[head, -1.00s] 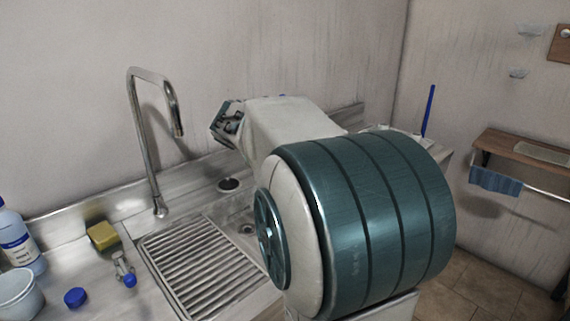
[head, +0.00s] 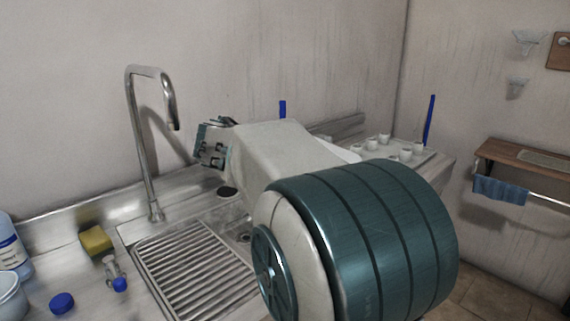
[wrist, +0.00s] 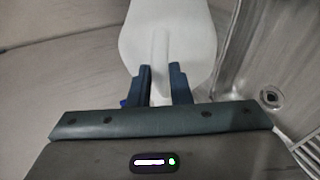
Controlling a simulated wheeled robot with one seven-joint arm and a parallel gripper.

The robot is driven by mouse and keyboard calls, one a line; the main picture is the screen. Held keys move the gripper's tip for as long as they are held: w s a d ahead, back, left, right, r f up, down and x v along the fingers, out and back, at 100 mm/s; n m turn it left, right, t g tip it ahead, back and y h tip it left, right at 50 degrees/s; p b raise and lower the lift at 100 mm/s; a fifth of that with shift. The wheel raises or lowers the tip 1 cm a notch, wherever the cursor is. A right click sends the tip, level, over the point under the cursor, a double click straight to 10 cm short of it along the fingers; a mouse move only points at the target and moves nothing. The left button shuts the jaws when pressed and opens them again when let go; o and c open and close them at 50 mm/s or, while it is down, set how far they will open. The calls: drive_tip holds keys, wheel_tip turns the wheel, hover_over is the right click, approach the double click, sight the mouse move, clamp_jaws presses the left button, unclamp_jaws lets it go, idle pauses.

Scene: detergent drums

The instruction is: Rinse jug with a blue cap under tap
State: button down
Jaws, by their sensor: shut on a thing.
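My gripper (wrist: 160,88) shows in the wrist view, its two dark blue fingers shut on the handle of a white jug (wrist: 188,38). The jug's smooth pale body extends beyond the fingers to the top edge of the view. No cap can be made out on it, and its far end is out of view.
The ribbed drainer (head: 195,268) lies before the tap. A yellow sponge (head: 96,240), a loose blue cap (head: 62,302) and a blue-capped small item (head: 115,277) are on the left counter. Several white cups (head: 385,140) stand at the far right. A basin with a drain (wrist: 270,97) is right of the jug.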

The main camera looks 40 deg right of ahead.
drive_tip(key=shift+f+n+h+b, duration=0.1)
drive_tip(key=shift+n+h+b, duration=0.7)
drive_tip(key=shift+h+b, duration=1.9)
drive_tip(key=shift+n+t+h+b, duration=0.95)
drive_tip(key=shift+h+b, duration=0.45)
drive_tip(key=shift+b, duration=3.45)
drive_tip(key=shift+n+t+h+b, duration=1.75)
drive_tip(key=shift+n+b, duration=0.1)
drive_tip(key=shift+b, duration=2.7)
drive_tip(key=shift+n+t+b, duration=1)
drive_tip(key=shift+t+b, duration=0.1)
drive_tip(key=shift+b, duration=0.2)
